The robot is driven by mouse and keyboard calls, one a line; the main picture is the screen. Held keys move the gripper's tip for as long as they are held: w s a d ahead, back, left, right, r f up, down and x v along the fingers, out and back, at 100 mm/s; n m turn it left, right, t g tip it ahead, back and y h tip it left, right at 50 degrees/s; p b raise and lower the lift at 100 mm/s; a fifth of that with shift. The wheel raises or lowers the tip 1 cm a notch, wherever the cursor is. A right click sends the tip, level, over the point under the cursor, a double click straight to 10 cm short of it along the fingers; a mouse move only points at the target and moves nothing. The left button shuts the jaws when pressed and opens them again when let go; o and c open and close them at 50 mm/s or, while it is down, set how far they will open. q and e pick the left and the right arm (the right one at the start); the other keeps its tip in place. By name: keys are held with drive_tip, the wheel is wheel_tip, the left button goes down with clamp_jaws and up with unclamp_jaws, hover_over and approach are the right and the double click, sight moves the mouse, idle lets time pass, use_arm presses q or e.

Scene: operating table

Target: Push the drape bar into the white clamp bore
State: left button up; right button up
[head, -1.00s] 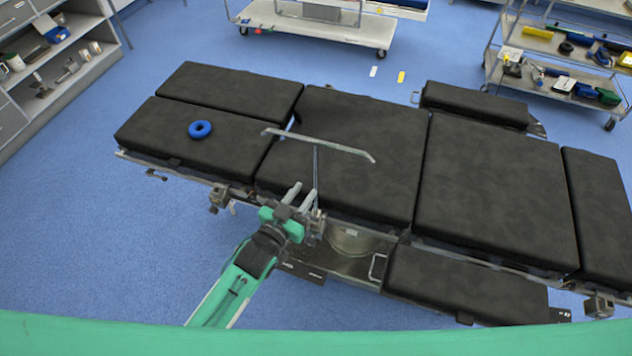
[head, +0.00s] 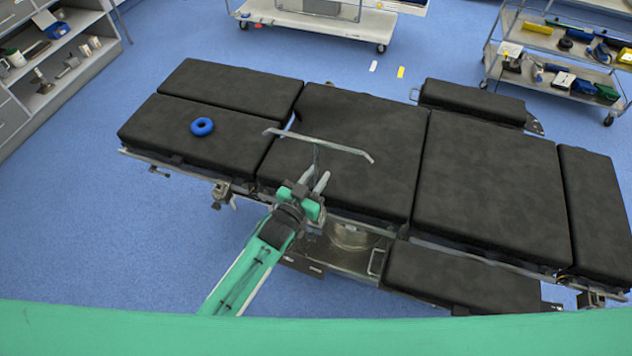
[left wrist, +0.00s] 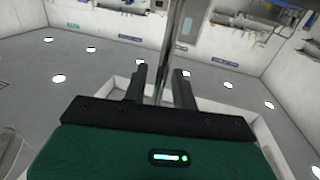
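The drape bar is a thin grey metal bar (head: 322,145) on an upright post, above the black table pads in the head view. My left gripper (head: 314,177) is at the near edge of the table, around the lower post. Its two fingers stand apart. In the left wrist view the shiny post (left wrist: 172,45) runs between the two dark fingers (left wrist: 160,85), with a gap visible on the left side. The foot of the post and the white clamp bore are hidden behind my gripper in the head view. My right gripper is not in view.
Black padded operating table (head: 490,190) fills the middle. A blue ring (head: 202,127) lies on its left pad. Metal rail clamps (head: 222,193) sit on the near side rail. A cart with tools (head: 565,60) stands at the back right, shelves (head: 60,60) at the left.

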sight(316, 140)
use_arm(q)
clamp_jaws()
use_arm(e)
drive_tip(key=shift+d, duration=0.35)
use_arm(q)
drive_tip(key=shift+r, duration=0.1)
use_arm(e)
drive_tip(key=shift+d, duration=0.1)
